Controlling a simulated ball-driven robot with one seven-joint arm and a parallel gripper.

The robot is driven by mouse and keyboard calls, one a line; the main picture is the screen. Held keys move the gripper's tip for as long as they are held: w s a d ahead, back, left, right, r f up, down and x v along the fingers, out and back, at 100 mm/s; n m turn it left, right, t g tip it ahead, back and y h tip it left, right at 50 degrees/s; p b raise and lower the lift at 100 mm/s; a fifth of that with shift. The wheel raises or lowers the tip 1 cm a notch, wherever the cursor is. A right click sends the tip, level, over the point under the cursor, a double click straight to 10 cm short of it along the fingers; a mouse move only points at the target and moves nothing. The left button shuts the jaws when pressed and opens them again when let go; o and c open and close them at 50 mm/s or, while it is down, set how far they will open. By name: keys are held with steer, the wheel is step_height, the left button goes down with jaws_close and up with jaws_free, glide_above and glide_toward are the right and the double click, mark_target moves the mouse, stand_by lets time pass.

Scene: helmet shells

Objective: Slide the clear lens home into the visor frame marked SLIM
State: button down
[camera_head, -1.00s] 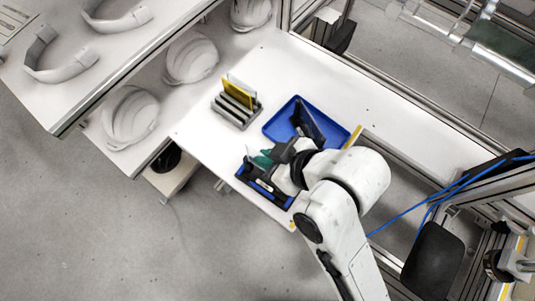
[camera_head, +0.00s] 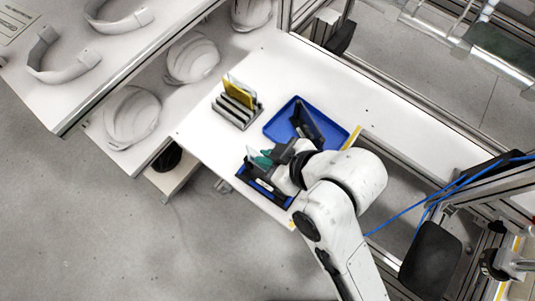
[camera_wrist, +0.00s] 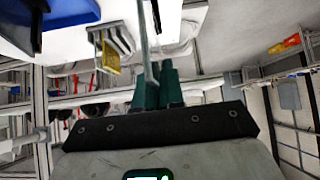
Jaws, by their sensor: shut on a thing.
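My gripper (camera_head: 266,158), with green fingertips, is shut on a clear lens (camera_head: 253,153). In the wrist view the lens (camera_wrist: 147,42) is a thin upright pane, seen nearly edge-on, between the green fingers (camera_wrist: 157,88). In the head view the lens is over or close behind a dark frame in a blue holder (camera_head: 245,176) at the table's near edge; I cannot tell if they touch. A small pale label shows there, too small to read. Another dark visor frame (camera_head: 307,122) stands in the blue tray (camera_head: 343,134). I cannot read SLIM on either frame.
A grey slotted rack (camera_head: 236,116) holds a yellow lens (camera_head: 238,88) and a clear pane behind it. White helmet shells (camera_head: 131,117) lie on the shelf at left. The far part of the white table (camera_head: 300,65) is clear.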

steer(key=shift+f+b, duration=2.4)
steer(key=shift+f, duration=1.65)
steer(key=c, duration=1.2)
jaws_free()
steer(key=shift+o, duration=0.2)
steer(key=p+v, duration=0.1)
steer(key=v, duration=0.8)
steer(key=shift+r, duration=0.3)
steer(key=shift+s+d+r+p, duration=0.4)
steer(key=shift+d+p, duration=0.15)
steer(key=shift+p, duration=0.6)
steer(key=s+d+f+m+g+h+b, duration=0.1)
steer(key=s+d+f+m+g+h, duration=0.1)
steer(key=d+f, duration=0.5)
steer(key=s+d+f+m+g+h+b, duration=0.1)
steer(key=s+d+f+m+h, duration=0.4)
steer(key=d, duration=0.8)
step_height(320, 180, down, 2)
steer(key=s+m+g, duration=0.1)
steer(key=s+m, duration=0.1)
steer(key=m, duration=0.2)
steer(key=shift+s+d+f, duration=0.15)
steer(key=shift+d, duration=0.25)
